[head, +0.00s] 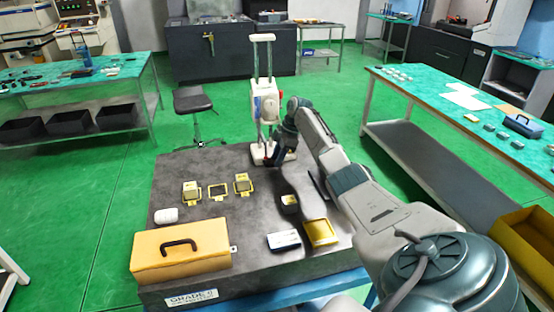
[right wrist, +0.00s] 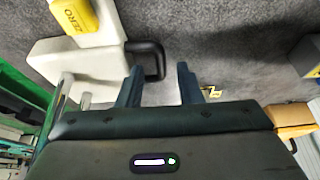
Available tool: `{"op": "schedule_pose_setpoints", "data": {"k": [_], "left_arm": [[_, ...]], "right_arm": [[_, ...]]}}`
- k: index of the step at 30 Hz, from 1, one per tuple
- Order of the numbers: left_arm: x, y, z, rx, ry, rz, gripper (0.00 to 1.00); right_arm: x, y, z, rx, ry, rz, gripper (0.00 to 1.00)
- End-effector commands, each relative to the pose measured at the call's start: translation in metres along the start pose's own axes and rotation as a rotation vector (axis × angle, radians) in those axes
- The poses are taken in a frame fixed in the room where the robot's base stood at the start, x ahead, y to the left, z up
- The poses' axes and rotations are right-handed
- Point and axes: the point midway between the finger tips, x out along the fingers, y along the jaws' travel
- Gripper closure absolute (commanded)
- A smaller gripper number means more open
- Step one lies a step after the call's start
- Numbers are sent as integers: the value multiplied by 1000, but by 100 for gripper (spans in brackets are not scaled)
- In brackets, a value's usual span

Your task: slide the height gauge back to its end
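The height gauge (head: 265,97) stands upright near the back edge of the dark granite plate, with a white base, two posts and a white carriage. Its white base (right wrist: 72,58) shows at the left of the right wrist view, with a black handle (right wrist: 156,60) sticking out from it. My right gripper (head: 272,155) is low beside the base. In the right wrist view its two fingers (right wrist: 159,84) are apart, with the handle's end just ahead of and between the tips. I cannot tell whether a finger touches it. My left gripper is out of view.
On the granite plate (head: 215,165) are a yellow case (head: 181,251), several small yellow-framed blocks, a white roll (head: 166,215), a white box (head: 284,240) and a yellow tray (head: 320,233).

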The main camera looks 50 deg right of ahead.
Motion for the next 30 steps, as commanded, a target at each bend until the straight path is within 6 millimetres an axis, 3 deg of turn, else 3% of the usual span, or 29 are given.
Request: {"op": "schedule_pose_setpoints", "data": {"k": [9, 15, 30], "left_arm": [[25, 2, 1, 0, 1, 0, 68], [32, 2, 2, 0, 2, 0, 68], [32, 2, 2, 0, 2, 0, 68]], "right_arm": [[-62, 1, 2, 0, 0, 5, 68], [-90, 0, 2, 1, 0, 3, 68], [-97, 0, 1, 1, -1, 1, 68]]}}
